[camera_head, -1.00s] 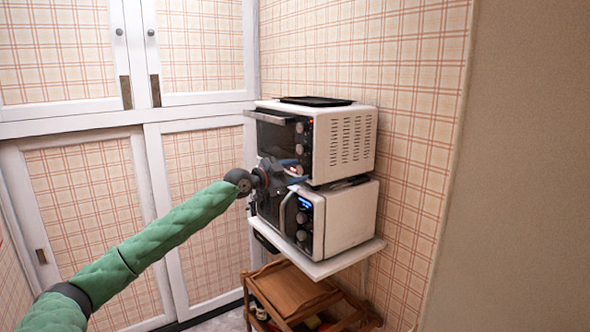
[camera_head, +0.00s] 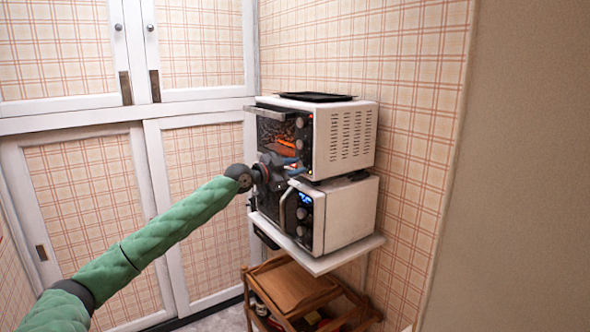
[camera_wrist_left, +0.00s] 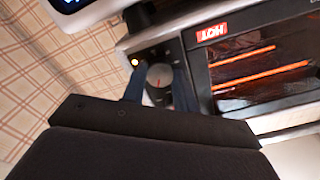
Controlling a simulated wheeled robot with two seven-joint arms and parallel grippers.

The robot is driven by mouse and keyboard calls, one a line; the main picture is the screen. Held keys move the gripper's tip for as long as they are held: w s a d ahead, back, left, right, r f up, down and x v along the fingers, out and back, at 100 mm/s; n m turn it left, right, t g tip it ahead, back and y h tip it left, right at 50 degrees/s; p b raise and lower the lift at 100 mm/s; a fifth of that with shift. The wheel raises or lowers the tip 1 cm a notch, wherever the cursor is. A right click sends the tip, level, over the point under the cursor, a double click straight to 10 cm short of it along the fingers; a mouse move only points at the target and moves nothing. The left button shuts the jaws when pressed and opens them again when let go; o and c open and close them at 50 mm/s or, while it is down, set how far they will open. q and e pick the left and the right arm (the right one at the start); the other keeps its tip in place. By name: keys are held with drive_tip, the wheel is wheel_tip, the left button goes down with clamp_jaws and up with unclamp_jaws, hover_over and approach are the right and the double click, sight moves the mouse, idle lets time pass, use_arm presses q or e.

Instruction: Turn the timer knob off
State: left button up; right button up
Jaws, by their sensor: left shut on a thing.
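The white toaster oven (camera_head: 343,140) stands on top of the microwave, and its heating bars glow orange behind the glass door. Its knobs sit in a column on the dark front panel. My left gripper (camera_head: 297,167) is at the lowest knob, which it largely hides in the head view. In the left wrist view the dark timer knob (camera_wrist_left: 158,76) with a red mark lies between the two blue fingers of my left gripper (camera_wrist_left: 157,88), which are shut on it. A small orange light (camera_wrist_left: 134,62) is lit beside the knob. My right gripper is out of view.
The microwave (camera_head: 352,212) with a lit blue display stands on a white wall shelf (camera_head: 335,259). A black tray (camera_head: 315,97) lies on the oven. A wooden cart (camera_head: 290,288) stands below. White cupboard doors are behind, and the floor in front is partly visible.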

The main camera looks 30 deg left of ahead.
use_arm(q)
drive_tip(key=n+b, duration=0.1)
drive_tip(key=n, duration=0.2)
drive_tip(key=shift+f+b, duration=0.15)
drive_tip(key=shift+b, duration=0.15)
drive_tip(key=shift+n, duration=0.9)
drive_tip(key=shift+n+b, duration=0.3)
drive_tip(key=shift+n, duration=1.8)
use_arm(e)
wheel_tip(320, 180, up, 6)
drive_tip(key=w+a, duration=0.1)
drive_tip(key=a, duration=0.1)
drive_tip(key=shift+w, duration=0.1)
use_arm(q)
drive_tip(key=o, duration=1)
drive_tip(key=shift+c, duration=0.2)
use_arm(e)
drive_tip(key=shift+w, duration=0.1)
use_arm(q)
drive_tip(key=shift+s+a, duration=0.1)
drive_tip(key=shift+s, duration=0.05)
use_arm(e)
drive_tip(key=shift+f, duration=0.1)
